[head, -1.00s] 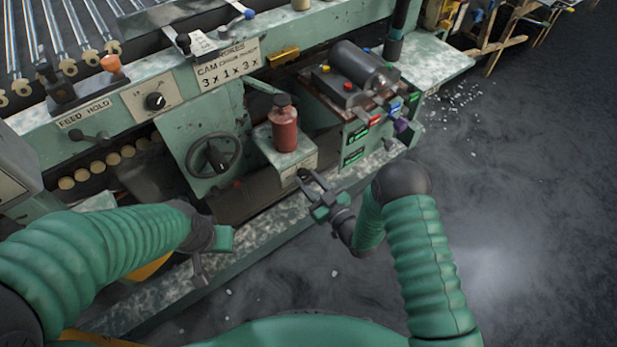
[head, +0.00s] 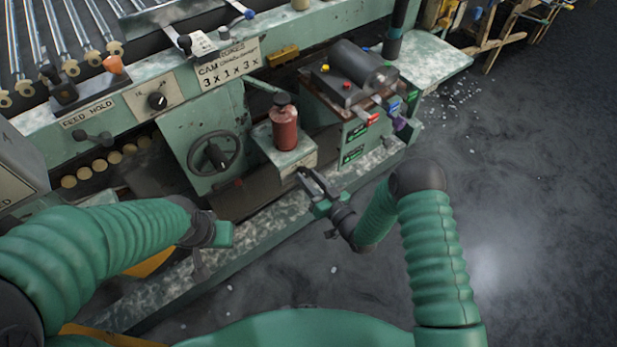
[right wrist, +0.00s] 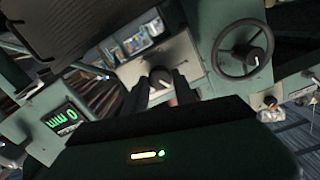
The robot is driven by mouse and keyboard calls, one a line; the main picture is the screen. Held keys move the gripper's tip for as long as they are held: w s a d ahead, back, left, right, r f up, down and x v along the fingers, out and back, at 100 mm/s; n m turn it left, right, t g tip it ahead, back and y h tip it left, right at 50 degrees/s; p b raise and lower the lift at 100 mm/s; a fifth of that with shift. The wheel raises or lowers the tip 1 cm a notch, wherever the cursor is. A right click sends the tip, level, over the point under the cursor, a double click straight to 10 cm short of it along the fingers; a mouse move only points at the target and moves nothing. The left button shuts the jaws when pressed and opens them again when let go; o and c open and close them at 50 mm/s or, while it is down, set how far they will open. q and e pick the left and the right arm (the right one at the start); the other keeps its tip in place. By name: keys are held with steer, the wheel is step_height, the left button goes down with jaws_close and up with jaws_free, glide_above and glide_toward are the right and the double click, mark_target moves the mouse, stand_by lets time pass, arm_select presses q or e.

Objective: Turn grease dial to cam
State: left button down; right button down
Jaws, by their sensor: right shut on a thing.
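The grease dial is a small dark knob (right wrist: 160,79) on a pale plate (right wrist: 170,58), seen between my fingers in the right wrist view. In the head view the plate (head: 297,165) is on the front of the pedestal under the red bottle (head: 284,127). My right gripper (head: 309,178) is at this plate, its fingers close together and shut on the dial; it also shows in the right wrist view (right wrist: 162,92). The dial's markings are too small to read. My left gripper (head: 200,262) hangs over the machine's lower rail, away from the dial; its opening is unclear.
A handwheel (head: 214,154) is left of the pedestal. Another dial (head: 157,101) sits higher on the upper panel. A grey cylinder unit (head: 362,66) with coloured buttons stands to the right. The lower rail (head: 262,222) runs below; open floor lies at right.

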steer(key=shift+s+f, duration=0.1)
steer(key=shift+f, duration=0.1)
steer(key=c, duration=1)
jaws_free()
steer(key=shift+r, duration=0.1)
steer(key=p+v, duration=0.4)
steer(key=v, duration=1.3)
steer(key=shift+w, duration=0.25)
